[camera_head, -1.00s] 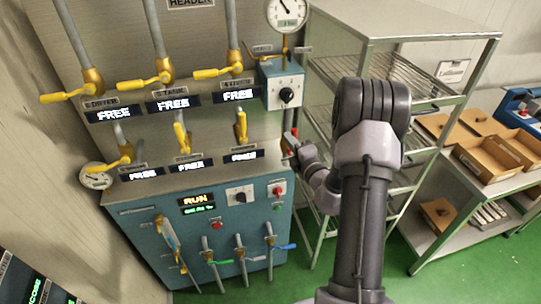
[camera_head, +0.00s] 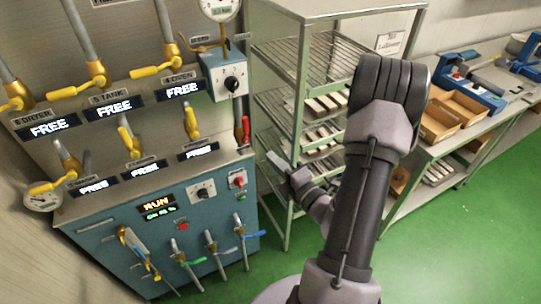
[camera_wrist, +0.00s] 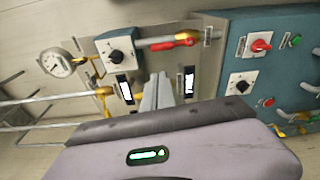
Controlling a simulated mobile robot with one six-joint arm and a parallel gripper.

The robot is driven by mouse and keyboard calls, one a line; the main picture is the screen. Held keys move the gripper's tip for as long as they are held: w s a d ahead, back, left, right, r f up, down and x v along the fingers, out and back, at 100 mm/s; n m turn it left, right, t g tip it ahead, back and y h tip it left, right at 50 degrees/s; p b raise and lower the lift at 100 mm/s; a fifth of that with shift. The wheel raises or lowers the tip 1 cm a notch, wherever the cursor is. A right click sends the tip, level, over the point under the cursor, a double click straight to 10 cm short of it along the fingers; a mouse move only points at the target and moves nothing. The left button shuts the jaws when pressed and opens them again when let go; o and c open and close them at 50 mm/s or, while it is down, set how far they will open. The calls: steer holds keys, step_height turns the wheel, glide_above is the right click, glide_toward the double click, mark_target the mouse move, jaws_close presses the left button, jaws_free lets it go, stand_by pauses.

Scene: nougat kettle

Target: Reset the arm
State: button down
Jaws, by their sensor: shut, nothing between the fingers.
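My gripper (camera_head: 277,160) is at the end of my folded arm, in the middle of the head view, in the gap between the blue valve panel (camera_head: 165,255) and the wire shelf rack (camera_head: 320,22). Its fingers are together and hold nothing. In the wrist view my gripper (camera_wrist: 158,88) shows as closed grey fingers pointing toward the panel, which looks tilted there. The gripper appears apart from the panel and the rack, though the exact gap cannot be told.
A red-handled valve (camera_head: 243,130) is close to the left of my gripper. A control box with a black knob (camera_head: 232,83) is above it. Cardboard boxes (camera_head: 462,104) and blue devices (camera_head: 478,92) sit on the right bench. Green floor (camera_head: 440,240) is open at the lower right.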

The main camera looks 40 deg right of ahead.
steer(key=a+r+n+g+y+b, duration=0.3)
steer(key=a+n+g+y+b, duration=0.5)
steer(key=a+n+y, duration=1.25)
steer(key=s+a+f+n+g+h+b, duration=0.25)
steer(key=s+a+n+g+h, duration=0.2)
steer(key=s+a+n, duration=0.35)
steer(key=s+a+f+n+g+h+b, duration=0.1)
steer(key=s+a+f+n+g+h, duration=0.35)
steer(key=n, duration=0.55)
steer(key=d+n+t+h+b, duration=0.1)
steer(key=n+h, duration=0.1)
steer(key=n, duration=0.2)
steer(key=d+r+n+t+h+b, duration=0.1)
steer(key=n+t+h, duration=0.1)
steer(key=n, duration=0.1)
steer(key=d+r+n+t+h+b, duration=0.1)
steer(key=d+n+t+h+b, duration=0.1)
steer(key=n+h, duration=0.1)
steer(key=shift+w+r+n, duration=0.15)
steer(key=shift+n, duration=0.7)
